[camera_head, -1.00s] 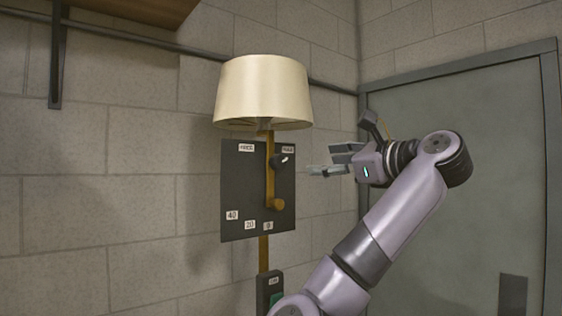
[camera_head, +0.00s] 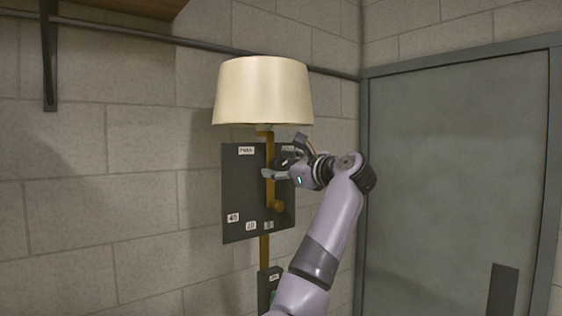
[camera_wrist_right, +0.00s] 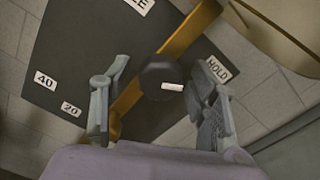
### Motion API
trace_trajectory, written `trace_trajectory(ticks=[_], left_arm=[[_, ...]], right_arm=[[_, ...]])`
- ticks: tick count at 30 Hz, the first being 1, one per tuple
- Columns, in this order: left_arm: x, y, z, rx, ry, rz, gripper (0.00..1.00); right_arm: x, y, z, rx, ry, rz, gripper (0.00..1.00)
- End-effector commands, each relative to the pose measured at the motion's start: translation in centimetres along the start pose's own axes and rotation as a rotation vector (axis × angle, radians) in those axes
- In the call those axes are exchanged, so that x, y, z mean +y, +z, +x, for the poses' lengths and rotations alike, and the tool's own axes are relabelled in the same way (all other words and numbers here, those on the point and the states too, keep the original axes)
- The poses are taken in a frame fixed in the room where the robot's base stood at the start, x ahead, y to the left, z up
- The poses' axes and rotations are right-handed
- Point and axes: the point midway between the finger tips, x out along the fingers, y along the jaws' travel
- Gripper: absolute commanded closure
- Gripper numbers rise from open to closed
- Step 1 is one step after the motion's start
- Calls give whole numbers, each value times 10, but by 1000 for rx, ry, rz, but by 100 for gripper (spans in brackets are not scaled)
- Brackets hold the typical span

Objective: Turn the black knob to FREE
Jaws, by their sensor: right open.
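The black knob (camera_wrist_right: 160,78) is round with a white pointer mark, which points right, roughly toward the HOLD label (camera_wrist_right: 218,69) in the right wrist view. It sits on the brass arm of a dark panel (camera_head: 236,195), under the cream lampshade (camera_head: 262,92). The FREE label (camera_head: 246,151) is at the panel's upper left; only its end shows in the wrist view. My right gripper (camera_wrist_right: 155,92) is open, with one finger on each side of the knob and visible gaps between. In the head view my right gripper (camera_head: 277,168) largely hides the knob. My left gripper is out of view.
A brass pole (camera_head: 264,247) runs below the panel to a dark box (camera_head: 268,284) with a small label. A block wall is behind; a grey door (camera_head: 460,180) is on the right.

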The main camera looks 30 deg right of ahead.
Motion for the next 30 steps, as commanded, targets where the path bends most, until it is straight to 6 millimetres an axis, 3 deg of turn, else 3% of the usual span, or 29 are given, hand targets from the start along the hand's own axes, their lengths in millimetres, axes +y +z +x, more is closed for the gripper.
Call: trace_trajectory(ticks=[6, 27, 30], left_arm=[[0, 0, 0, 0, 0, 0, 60], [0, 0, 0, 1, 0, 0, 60], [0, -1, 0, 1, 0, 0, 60]], right_arm=[[0, 0, 0, 0, 0, 0, 46], [0, 0, 0, 0, 0, 0, 92], [0, 0, 0, 0, 0, -1, 94]])
